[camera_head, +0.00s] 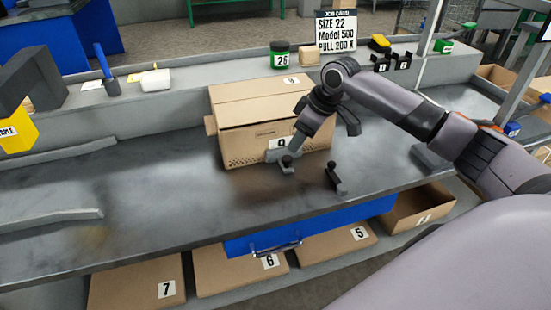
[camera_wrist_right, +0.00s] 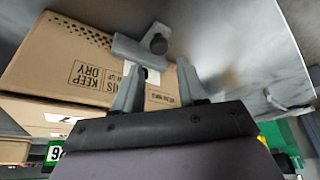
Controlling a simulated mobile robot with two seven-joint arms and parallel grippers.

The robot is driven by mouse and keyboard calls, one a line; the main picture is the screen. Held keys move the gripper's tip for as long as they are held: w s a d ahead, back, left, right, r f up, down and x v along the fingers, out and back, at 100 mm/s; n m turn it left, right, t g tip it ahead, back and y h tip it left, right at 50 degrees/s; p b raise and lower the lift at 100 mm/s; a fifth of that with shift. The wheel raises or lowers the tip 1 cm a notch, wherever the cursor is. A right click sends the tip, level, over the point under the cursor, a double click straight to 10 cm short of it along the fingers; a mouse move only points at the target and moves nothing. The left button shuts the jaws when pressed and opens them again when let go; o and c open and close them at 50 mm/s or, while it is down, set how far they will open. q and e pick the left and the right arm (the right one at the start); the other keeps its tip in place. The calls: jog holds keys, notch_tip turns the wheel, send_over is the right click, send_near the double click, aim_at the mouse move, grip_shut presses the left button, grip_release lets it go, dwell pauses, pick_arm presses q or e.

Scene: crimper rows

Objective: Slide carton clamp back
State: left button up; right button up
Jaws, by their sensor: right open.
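A cardboard carton (camera_head: 258,140) sits on the dark bench, with its front face and a numbered label toward me. A small grey clamp with a dark round knob (camera_head: 287,163) is on the bench at the carton's front. In the right wrist view the grey clamp (camera_wrist_right: 130,50) shows beside the carton (camera_wrist_right: 65,62), just beyond my fingertips. My right gripper (camera_head: 295,143) is open above the clamp; its two grey fingers stand apart in the wrist view (camera_wrist_right: 157,68). Contact with the clamp cannot be told. My left gripper is not in view.
A dark upright post (camera_head: 337,181) stands on the bench right of the clamp. A blue drawer (camera_head: 310,229) with a metal handle is under the bench edge. Several numbered cartons are on the lower shelf. The bench's left part is mostly clear.

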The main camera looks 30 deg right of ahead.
aim_at(287, 158)
jog(key=b+x, duration=0.1)
jog(key=x, duration=0.5)
jog(key=shift+f+b, duration=0.1)
jog(key=shift+b, duration=0.3)
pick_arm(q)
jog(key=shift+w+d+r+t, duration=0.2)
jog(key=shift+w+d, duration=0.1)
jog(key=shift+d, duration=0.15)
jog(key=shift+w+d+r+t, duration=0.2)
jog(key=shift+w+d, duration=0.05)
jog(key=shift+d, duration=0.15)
pick_arm(e)
jog(key=shift+w+f, duration=0.2)
jog(key=shift+f, duration=0.15)
